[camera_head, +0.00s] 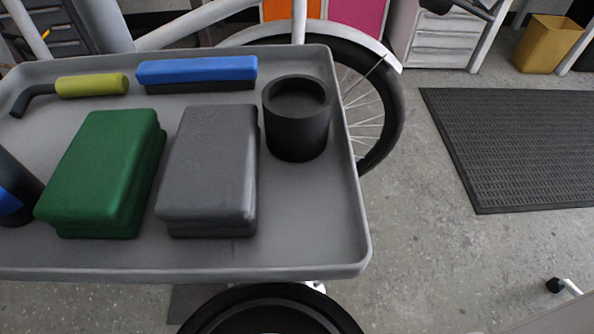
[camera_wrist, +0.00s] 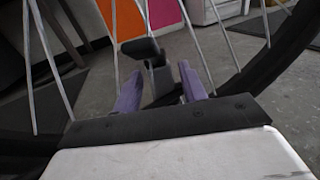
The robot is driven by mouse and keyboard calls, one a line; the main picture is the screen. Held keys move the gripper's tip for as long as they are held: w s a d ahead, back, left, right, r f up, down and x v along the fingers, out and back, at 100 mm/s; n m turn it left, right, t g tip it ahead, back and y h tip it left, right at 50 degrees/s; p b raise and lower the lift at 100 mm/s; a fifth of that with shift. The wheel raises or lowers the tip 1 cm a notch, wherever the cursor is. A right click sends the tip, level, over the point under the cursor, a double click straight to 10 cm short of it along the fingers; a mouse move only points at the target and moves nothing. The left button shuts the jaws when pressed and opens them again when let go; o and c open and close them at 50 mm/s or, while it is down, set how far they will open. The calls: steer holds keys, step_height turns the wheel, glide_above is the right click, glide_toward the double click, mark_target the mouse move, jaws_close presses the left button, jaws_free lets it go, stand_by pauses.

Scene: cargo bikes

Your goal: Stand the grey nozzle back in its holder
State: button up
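My gripper (camera_wrist: 160,80) shows in the wrist view, with a purple finger on each side of a dark grey, angular piece. This piece looks like the grey nozzle (camera_wrist: 158,78); it has a blocky top bent to the left, and the fingers appear closed on it. Its lower end is hard to make out. In the head view a black round cup (camera_head: 296,140) stands upright at the right end of the grey tray (camera_head: 347,235). It looks like the holder, and nothing stands up out of its top. My gripper is not clearly seen in the head view.
The tray also bears a green block (camera_head: 105,165), a grey block (camera_head: 210,160), a blue-topped bar (camera_head: 197,70) and a yellow-green handled tool (camera_head: 92,85). A dark cylinder (camera_head: 12,190) is cut off at left. A spoked bike wheel (camera_head: 390,115) stands behind the tray. A black mat (camera_head: 520,145) lies right.

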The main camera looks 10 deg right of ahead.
steer(key=c, duration=0.8)
steer(key=shift+r+p, duration=0.25)
steer(key=shift+p, duration=0.05)
steer(key=shift+o, duration=0.3)
steer(key=shift+r+p, duration=0.75)
steer(key=shift+r, duration=0.05)
steer(key=o, duration=1)
steer(key=shift+r, duration=0.2)
